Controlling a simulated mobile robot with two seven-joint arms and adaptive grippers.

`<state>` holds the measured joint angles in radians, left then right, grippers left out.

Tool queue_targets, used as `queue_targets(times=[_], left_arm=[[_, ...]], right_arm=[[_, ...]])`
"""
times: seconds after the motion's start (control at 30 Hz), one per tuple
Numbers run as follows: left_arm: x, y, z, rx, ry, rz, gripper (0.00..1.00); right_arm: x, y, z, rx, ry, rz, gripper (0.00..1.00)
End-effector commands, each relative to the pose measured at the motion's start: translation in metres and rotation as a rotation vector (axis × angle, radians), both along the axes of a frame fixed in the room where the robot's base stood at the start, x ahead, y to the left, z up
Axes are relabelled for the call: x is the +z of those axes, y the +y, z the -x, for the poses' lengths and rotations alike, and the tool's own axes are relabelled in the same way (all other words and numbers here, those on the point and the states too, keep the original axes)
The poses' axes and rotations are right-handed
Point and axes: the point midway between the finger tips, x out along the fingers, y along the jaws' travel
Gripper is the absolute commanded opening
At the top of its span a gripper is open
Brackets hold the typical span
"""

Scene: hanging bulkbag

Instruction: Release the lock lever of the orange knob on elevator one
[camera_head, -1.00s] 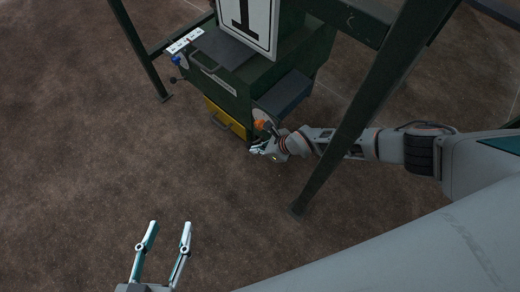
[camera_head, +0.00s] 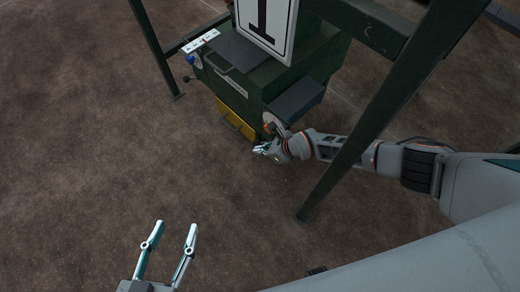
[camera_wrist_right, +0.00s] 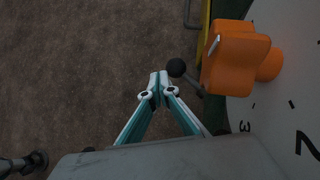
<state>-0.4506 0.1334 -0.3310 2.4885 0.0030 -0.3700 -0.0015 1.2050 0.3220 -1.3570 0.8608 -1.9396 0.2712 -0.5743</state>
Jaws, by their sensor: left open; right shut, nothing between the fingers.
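Elevator one is the dark green machine (camera_head: 232,80) with the white "1" sign (camera_head: 268,18). Its orange knob (camera_wrist_right: 235,58) sits on a white numbered dial (camera_wrist_right: 290,112) at the right of the right wrist view. In the head view the knob is mostly hidden behind my right wrist. A lock lever with a black ball end (camera_wrist_right: 177,67) sticks out left of the knob. My right gripper (camera_wrist_right: 158,80) is shut and empty, its tips just left of the ball; contact cannot be told. It also shows in the head view (camera_head: 262,150). My left gripper (camera_head: 176,226) is open and empty over the floor.
A yellow part (camera_head: 232,118) sits low on the machine's front. A blue knob (camera_head: 191,60) is on its left side. The brown floor (camera_head: 90,150) to the left is clear.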

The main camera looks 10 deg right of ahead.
Motion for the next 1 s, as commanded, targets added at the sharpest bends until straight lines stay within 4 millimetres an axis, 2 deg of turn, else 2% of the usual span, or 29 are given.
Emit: queue_targets(times=[0.27, 0.47, 0.77, 1.0], left_arm=[[0.004, 0.0, -0.005, 0.001, -0.013, 0.001, 0.43], [0.003, 0.0, -0.004, 0.0, -0.009, 0.001, 0.43], [0.002, 0.0, -0.003, -0.001, -0.007, 0.001, 0.43], [0.002, 0.0, -0.002, -0.001, -0.006, 0.0, 0.43]], right_arm=[[0.001, 0.0, 0.001, 0.001, 0.001, -0.001, 0.0], [0.01, -0.006, 0.006, 0.003, 0.002, -0.001, 0.0], [0.035, -0.023, 0.022, 0.0, 0.004, -0.003, 0.0], [0.064, -0.04, 0.036, 0.0, 0.0, -0.002, 0.0]])
